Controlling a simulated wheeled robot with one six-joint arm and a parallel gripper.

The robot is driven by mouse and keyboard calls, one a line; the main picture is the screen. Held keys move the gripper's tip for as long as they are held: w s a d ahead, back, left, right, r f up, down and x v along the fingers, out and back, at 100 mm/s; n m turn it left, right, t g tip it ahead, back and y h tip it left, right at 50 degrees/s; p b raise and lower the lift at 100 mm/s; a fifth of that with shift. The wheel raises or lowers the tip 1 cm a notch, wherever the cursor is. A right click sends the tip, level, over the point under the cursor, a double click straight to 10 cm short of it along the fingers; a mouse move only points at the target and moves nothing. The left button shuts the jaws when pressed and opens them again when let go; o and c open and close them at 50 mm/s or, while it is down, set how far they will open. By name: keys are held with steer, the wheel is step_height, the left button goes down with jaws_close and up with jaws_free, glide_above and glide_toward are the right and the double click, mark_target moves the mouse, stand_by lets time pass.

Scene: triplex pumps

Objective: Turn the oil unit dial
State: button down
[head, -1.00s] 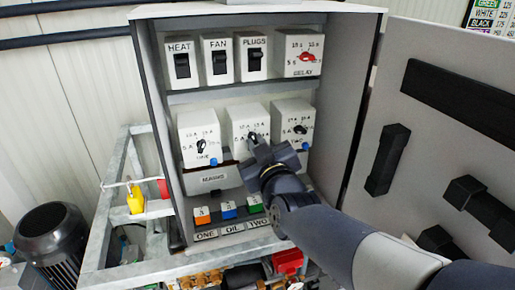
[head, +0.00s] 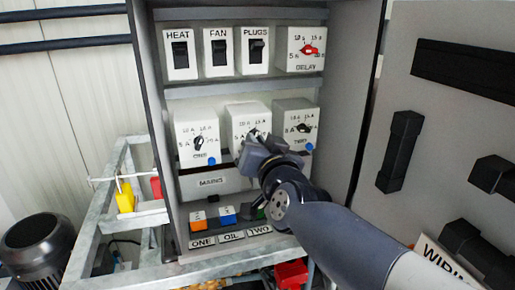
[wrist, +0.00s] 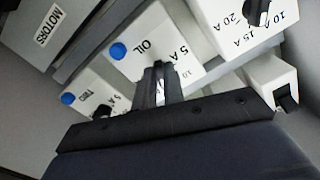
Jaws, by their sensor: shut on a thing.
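The oil unit (head: 236,113) is the middle white box in the cabinet's row of three dial boxes. It also shows in the wrist view (wrist: 137,40), upside down, with its blue button and its OIL label. My gripper (head: 254,139) reaches up to the front of this box from the lower right. In the wrist view my gripper's fingers (wrist: 158,74) are shut on the oil unit dial at the box's face. The fingers hide most of the dial, so its pointer setting cannot be read.
The ONE unit (head: 186,128) stands left of the oil unit and the TWO unit (head: 282,112) close on its right. Black switches and a red delay dial (head: 308,50) sit on the shelf above. Coloured buttons are below. The open cabinet door (head: 440,120) is at the right.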

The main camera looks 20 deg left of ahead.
steer(key=shift+m, duration=0.5)
steer(key=c, duration=1.5)
jaws_free()
steer(key=shift+s, duration=0.1)
steer(key=p+v, duration=0.2)
steer(key=v, duration=0.8)
steer(key=shift+s+d, duration=0.2)
steer(key=shift+s, duration=0.05)
steer(key=b+x, duration=0.2)
steer(key=x, duration=0.9)
